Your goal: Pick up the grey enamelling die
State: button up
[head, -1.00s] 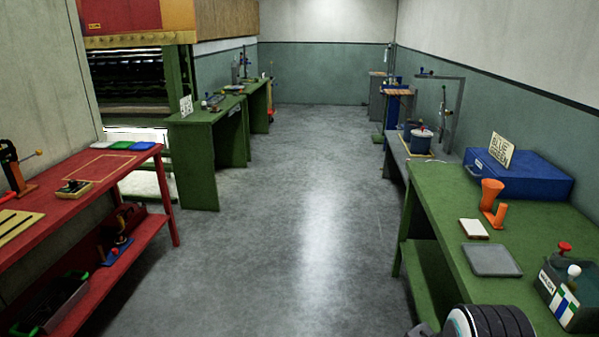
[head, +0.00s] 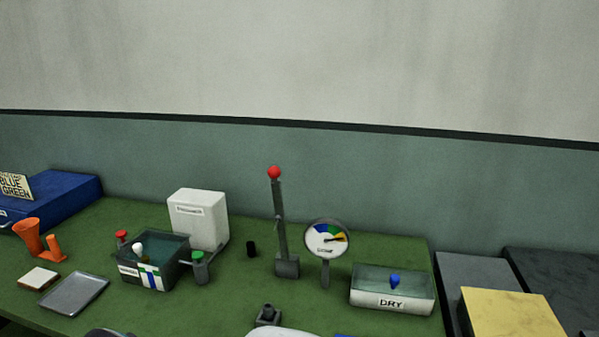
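A small dark grey block with a round stub on top (head: 268,315) stands on the green bench near the bottom edge of the head view; it may be the enamelling die, but I cannot tell for sure. A white rounded shape partly hides the bench just below it. My gripper is not in view; only bits that may be my arm show at the bottom edge.
The green bench (head: 190,315) also holds an orange funnel stand (head: 30,236), a grey tray (head: 74,295), a glass-sided tank (head: 150,262), a white box (head: 198,220), a red-knobbed lever (head: 279,225), a dial gauge (head: 326,240) and a DRY box (head: 392,290). A yellow block (head: 512,313) is at right.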

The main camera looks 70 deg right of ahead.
aim_at(268, 308)
jog(key=z, duration=2.3)
